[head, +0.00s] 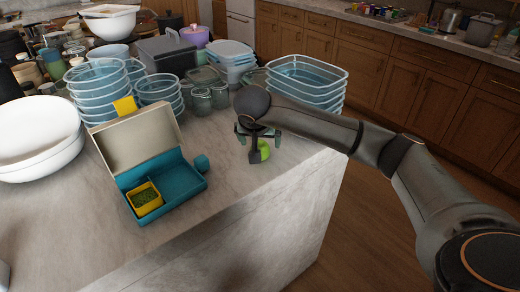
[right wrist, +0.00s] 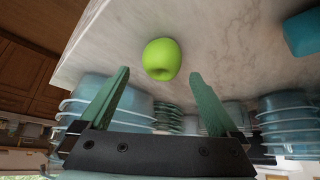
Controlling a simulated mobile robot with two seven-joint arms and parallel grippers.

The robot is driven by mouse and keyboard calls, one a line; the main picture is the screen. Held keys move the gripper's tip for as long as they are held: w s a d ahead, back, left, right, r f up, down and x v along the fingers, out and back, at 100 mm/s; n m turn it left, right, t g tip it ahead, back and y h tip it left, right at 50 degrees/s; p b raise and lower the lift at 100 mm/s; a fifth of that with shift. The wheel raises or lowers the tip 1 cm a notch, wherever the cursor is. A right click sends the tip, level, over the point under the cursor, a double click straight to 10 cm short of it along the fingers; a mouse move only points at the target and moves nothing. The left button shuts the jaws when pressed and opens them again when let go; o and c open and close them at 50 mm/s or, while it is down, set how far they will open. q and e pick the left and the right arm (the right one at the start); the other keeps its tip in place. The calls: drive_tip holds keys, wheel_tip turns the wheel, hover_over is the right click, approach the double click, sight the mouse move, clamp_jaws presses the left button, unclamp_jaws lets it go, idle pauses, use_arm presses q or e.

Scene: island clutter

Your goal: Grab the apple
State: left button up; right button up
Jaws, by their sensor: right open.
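A green apple (head: 264,150) sits on the marble island top near its right front corner. In the head view my right gripper (head: 258,146) is over it and hides part of it. In the right wrist view the apple (right wrist: 161,59) lies beyond the fingertips, roughly centred between them. My right gripper (right wrist: 162,75) is open, with nothing between its two green fingers. My left gripper is not in view.
An open teal lunch box (head: 180,185) with a yellow cup (head: 146,199) stands left of the apple. Stacked glass containers (head: 307,78) stand behind it. White bowls (head: 38,140) are at far left. The marble counter (head: 235,195) is clear in front.

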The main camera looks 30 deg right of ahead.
sight(260, 145)
drive_tip(key=x, duration=0.4)
drive_tip(key=shift+a+f, duration=0.1)
drive_tip(key=shift+f, duration=0.05)
drive_tip(key=shift+c, duration=0.4)
drive_tip(key=c, duration=1.4)
drive_tip(key=shift+c, duration=0.2)
